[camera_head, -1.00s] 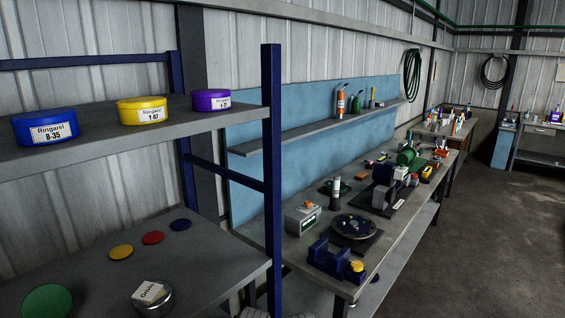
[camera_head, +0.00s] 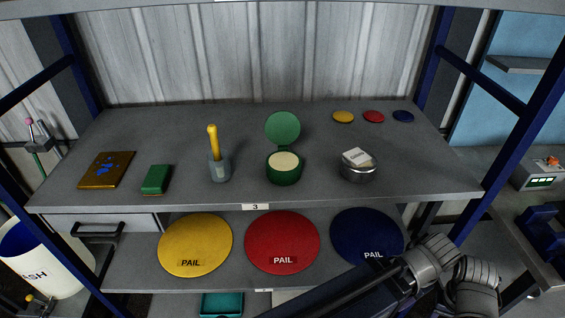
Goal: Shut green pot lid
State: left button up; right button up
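The green pot (camera_head: 285,176) stands on the middle shelf of the rack, near its front edge and about the middle. Its round green lid (camera_head: 283,128) is open, standing nearly upright behind the pot. Pale cream contents show in the pot, with a small orange-brown thing at their right edge. Part of one of my arms shows at the lower right, below the shelf and away from the pot. Neither gripper's fingers can be made out.
A metal tin (camera_head: 358,174) with a white block stands right of the pot; a cup (camera_head: 219,170) with a yellow-handled tool stands left. A green block (camera_head: 156,180) lies farther left. Small discs (camera_head: 373,116) lie behind. Blue uprights (camera_head: 517,148) flank the shelf.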

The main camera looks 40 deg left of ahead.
aim_at(282, 127)
jog(key=j+u, duration=0.1)
jog(key=u, duration=1.5)
jog(key=i+l, duration=0.05)
